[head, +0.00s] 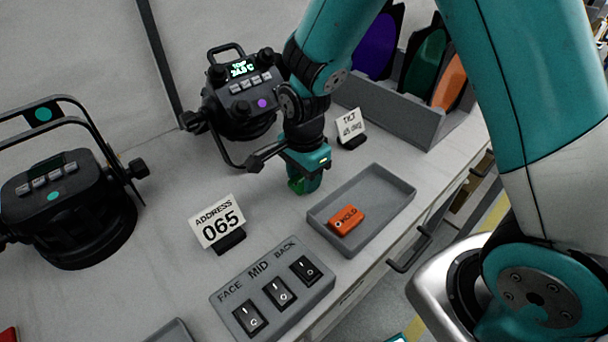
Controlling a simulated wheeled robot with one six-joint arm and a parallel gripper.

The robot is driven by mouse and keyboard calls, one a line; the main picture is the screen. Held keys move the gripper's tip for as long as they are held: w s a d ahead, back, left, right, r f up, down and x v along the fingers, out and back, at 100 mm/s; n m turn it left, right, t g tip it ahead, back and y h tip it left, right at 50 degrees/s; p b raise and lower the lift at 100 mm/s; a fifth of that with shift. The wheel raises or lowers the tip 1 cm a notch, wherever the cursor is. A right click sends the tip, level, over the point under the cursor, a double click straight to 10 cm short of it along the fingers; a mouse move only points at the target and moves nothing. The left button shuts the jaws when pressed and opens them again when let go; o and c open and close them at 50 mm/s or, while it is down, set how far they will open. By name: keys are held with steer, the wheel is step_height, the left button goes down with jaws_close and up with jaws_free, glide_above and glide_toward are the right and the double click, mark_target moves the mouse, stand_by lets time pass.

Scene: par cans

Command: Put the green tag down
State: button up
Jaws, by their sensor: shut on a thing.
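My gripper (304,180) points down above the bench, between the address card and the grey tray. It is shut on the green tag (295,186), of which only a small green part shows at the left of the fingers. The rest of the tag is hidden by the gripper. I cannot tell whether the tag touches the bench top. The shallow grey tray (384,217) is just to the right of and in front of the gripper. An orange HOLD tag (346,220) lies in the tray's left part.
A par can with a purple dot (238,97) stands behind my gripper; another with teal dots (66,208) is left. Cards read ADDRESS 065 (217,221) and TILT 45 deg (351,125). A switch box (273,290) is in front; a rack of coloured filters (402,125) is behind.

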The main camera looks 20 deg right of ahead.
steer(key=o, duration=0.5)
steer(key=shift+f, duration=0.15)
steer(key=shift+c, duration=0.2)
steer(key=o, duration=0.4)
steer(key=shift+o, duration=0.2)
step_height(320, 180, up, 12)
steer(key=s+a+r+n+y, duration=0.2)
steer(key=s+r+n, duration=0.2)
steer(key=s+n, duration=0.5)
steer(key=s+a+r+n+y, duration=0.2)
steer(key=s+r+n, duration=0.3)
steer(key=s+n, duration=0.4)
steer(key=n+p, duration=0.1)
steer(key=n, duration=0.2)
steer(key=shift+s+a+n, duration=0.3)
steer(key=shift+r, duration=0.1)
